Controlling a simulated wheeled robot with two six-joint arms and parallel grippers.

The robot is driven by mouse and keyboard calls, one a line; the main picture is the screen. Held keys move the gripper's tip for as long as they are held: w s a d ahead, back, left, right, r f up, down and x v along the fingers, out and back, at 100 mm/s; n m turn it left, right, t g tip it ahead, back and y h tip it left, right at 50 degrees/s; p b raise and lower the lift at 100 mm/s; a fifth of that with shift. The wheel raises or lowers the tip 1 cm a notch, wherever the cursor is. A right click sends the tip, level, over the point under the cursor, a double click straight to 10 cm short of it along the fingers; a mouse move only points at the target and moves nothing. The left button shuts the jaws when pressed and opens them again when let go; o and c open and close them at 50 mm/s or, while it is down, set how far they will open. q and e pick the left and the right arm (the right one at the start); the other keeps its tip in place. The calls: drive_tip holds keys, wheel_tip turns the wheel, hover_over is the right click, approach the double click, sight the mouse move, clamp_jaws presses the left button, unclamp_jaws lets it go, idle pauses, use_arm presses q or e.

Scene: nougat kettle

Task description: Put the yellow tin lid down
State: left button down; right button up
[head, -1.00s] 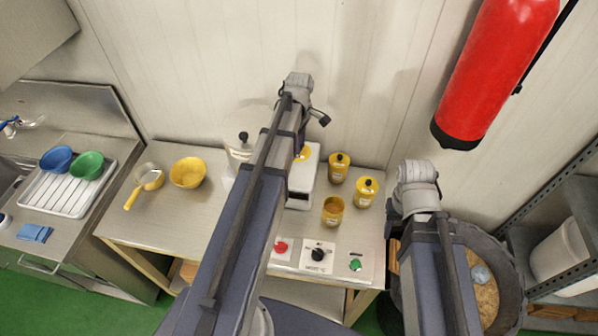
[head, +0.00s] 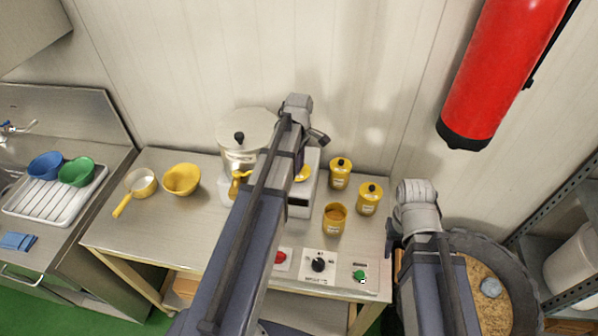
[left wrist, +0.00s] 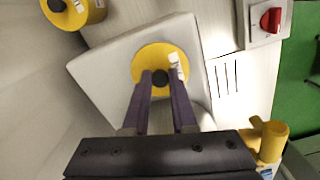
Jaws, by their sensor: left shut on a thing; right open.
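The yellow tin lid (left wrist: 163,62) with a black knob (left wrist: 160,78) shows in the left wrist view. My left gripper (left wrist: 161,84) is shut on the knob, and the lid lies over the pale top of a white box-shaped device (left wrist: 112,72). I cannot tell whether the lid touches that top. In the head view a sliver of the lid (head: 303,174) shows beside my left arm, over the device (head: 301,207); the arm hides the fingers. An open yellow tin (head: 334,219) stands right of the device. My right gripper's fingers are hidden by its arm.
Two lidded yellow tins (head: 340,173) (head: 369,198) stand behind and right of the open tin. A steel kettle (head: 245,126) with a yellow tap (head: 237,184) stands left of the device. Control switches (head: 317,265) line the front edge. A yellow bowl (head: 181,179) and pan (head: 140,182) sit left.

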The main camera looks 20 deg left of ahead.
use_arm(q)
drive_tip(key=shift+f+b, duration=0.6)
drive_tip(key=shift+f, duration=0.55)
use_arm(e)
drive_tip(key=shift+f, duration=1.1)
use_arm(q)
drive_tip(key=shift+f, duration=0.1)
use_arm(e)
drive_tip(key=shift+f, duration=0.1)
use_arm(q)
drive_tip(key=shift+f+b, duration=0.15)
drive_tip(key=shift+b, duration=0.15)
drive_tip(key=c, duration=0.7)
unclamp_jaws()
use_arm(e)
drive_tip(key=shift+f, duration=0.1)
